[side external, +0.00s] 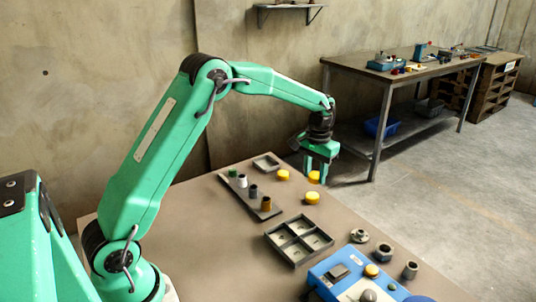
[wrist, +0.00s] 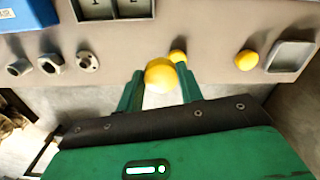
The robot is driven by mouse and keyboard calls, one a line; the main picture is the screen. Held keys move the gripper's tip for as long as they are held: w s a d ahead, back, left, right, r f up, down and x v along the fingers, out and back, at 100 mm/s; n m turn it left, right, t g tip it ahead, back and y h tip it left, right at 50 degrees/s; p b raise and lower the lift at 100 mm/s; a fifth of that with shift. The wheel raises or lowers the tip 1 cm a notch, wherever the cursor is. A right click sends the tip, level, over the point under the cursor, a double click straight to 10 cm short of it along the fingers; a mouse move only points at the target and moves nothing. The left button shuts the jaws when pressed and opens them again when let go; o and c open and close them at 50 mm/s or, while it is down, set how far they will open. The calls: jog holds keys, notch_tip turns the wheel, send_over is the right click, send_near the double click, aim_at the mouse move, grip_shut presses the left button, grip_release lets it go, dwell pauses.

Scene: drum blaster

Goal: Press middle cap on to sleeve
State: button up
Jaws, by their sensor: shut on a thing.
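My gripper (side external: 317,173) is at the far right part of the table, fingers pointing down. It is shut on a yellow cap (side external: 314,178). In the wrist view the held cap (wrist: 160,76) sits between the two green fingertips. Two more yellow caps lie on the table: one (side external: 283,174) left of my gripper, and one (side external: 312,198) on the near side. The sleeves stand upright in a row on a dark rack (side external: 276,211), left of the caps: green (side external: 233,173), white (side external: 242,181), grey (side external: 253,190) and brown (side external: 266,204). The wrist view does not show the sleeves.
A divided grey tray (side external: 291,259) lies nearer the camera, with a blue machine (side external: 332,284) beside it. Metal nuts (side external: 383,252) and a flanged part (side external: 359,236) are on the right. A small empty tray (side external: 266,163) lies at the back. Table is clear between caps and rack.

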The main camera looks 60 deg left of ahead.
jog(key=s+a+n, duration=0.2)
jog(key=n, duration=1.4)
send_near(267, 203)
jog(key=shift+w+a, duration=0.3)
jog(key=shift+a, duration=0.2)
jog(key=shift+f, duration=0.15)
jog(key=shift+f, duration=2.65)
jog(key=shift+f, duration=0.75)
dwell(0.4)
jog(key=o, duration=1)
jog(key=shift+o, duration=0.2)
